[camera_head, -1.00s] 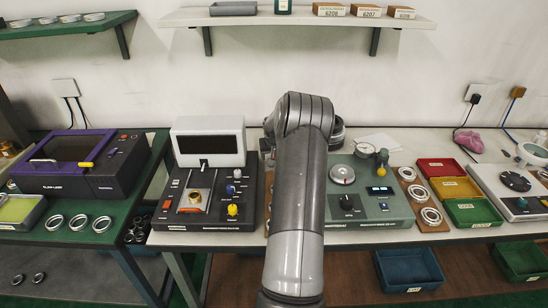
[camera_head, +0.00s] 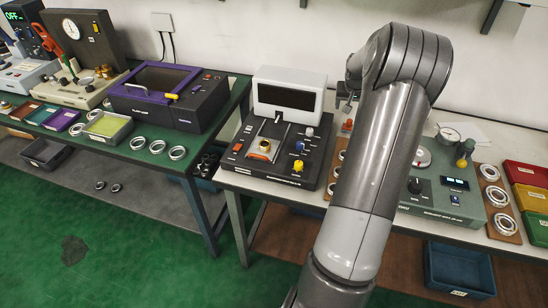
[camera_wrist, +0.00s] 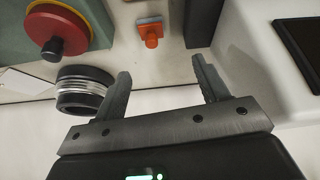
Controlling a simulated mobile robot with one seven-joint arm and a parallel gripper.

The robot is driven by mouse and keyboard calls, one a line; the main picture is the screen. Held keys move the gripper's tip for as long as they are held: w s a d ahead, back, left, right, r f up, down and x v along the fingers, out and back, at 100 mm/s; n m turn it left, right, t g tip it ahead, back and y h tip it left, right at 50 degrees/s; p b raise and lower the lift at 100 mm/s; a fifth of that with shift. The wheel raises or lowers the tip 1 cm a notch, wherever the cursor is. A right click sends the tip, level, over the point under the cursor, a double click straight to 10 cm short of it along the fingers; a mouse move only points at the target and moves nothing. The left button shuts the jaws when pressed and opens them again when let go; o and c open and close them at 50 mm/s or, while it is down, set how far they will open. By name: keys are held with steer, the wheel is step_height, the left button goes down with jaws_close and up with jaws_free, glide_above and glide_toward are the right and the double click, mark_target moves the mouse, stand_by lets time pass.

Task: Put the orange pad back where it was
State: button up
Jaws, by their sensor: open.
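An orange pad (camera_wrist: 150,33) with a small knob-like part stands on the white bench top in the wrist view, at the top middle. A small orange-red patch (camera_head: 347,125) beside my arm in the head view may be the same pad; it is too small to tell. My gripper (camera_wrist: 163,85) is open, with nothing between its fingers. In the wrist view the pad lies beyond the fingertips, apart from them. In the head view my arm hides most of the gripper and the bench behind it.
A black and silver ring stack (camera_wrist: 83,90) stands close beside the left finger. A red disc with a black knob (camera_wrist: 58,32) is at the upper left. The white-topped machine (camera_head: 290,95) stands left of my arm, and the green machine (camera_head: 445,190) right of it.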

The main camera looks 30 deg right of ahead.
steer(key=s+a+r+n, duration=0.15)
steer(key=a+r, duration=0.35)
steer(key=a, duration=0.5)
steer(key=s+a+r+n+t, duration=0.1)
steer(key=s+a+r, duration=0.1)
steer(key=a+r, duration=0.6)
steer(key=s+a+r+n, duration=0.1)
steer(key=s+a+r, duration=0.15)
steer(key=a, duration=0.85)
steer(key=s+a+n+t+y, duration=0.1)
steer(key=s+a+n+y, duration=0.2)
steer(key=s+a, duration=1.6)
steer(key=shift+s+r+n, duration=0.15)
steer(key=shift+s+n, duration=0.3)
steer(key=shift+s, duration=0.45)
